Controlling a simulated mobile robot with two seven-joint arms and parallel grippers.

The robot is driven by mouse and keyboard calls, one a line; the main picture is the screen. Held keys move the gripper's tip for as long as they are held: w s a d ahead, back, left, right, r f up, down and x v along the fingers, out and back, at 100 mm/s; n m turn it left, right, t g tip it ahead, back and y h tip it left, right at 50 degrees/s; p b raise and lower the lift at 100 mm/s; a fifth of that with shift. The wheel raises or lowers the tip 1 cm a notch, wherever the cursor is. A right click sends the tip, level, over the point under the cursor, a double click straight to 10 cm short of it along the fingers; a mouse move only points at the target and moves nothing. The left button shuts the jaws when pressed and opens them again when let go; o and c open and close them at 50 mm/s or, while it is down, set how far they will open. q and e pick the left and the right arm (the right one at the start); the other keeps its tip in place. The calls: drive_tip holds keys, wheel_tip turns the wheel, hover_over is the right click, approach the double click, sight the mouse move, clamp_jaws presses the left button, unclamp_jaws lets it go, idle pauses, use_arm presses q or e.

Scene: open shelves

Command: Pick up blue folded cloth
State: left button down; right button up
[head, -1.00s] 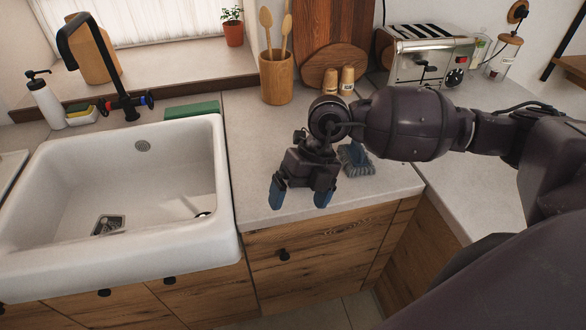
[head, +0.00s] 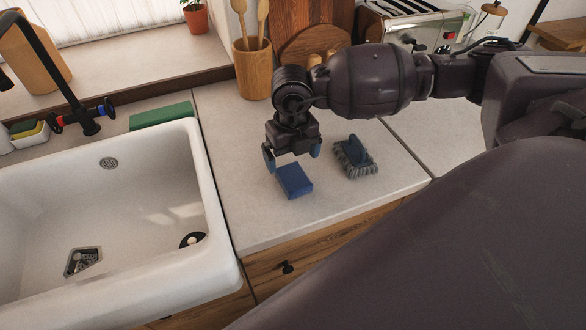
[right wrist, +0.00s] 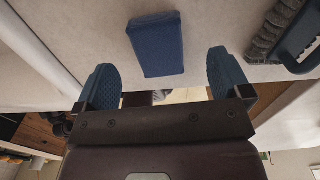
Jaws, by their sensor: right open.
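The blue folded cloth (head: 294,181) is a small blue block shape lying on the light countertop, right of the sink. My right gripper (head: 292,157) is open and empty, with blue fingertips, just behind the cloth in the head view. In the right wrist view the cloth (right wrist: 156,44) lies ahead of and between the two spread fingertips (right wrist: 163,80), apart from both. My left gripper is not in view.
A blue-handled scrub brush (head: 355,157) with grey bristles lies close to the right of the cloth. The white sink (head: 215,215) is on the left. A wooden utensil cup (head: 253,70) and a toaster (head: 405,25) stand behind. The counter's front edge is near.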

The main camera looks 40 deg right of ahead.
sight(290, 170)
drive_tip(key=shift+f, duration=0.6)
drive_tip(key=f, duration=0.4)
drive_tip(key=shift+w+a+f, duration=0.15)
drive_tip(key=shift+w+f, duration=0.05)
drive_tip(key=c, duration=1)
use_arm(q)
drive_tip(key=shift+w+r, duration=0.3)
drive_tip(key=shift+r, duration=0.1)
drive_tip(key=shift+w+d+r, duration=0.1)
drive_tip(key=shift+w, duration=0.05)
use_arm(e)
drive_tip(key=shift+r, duration=10)
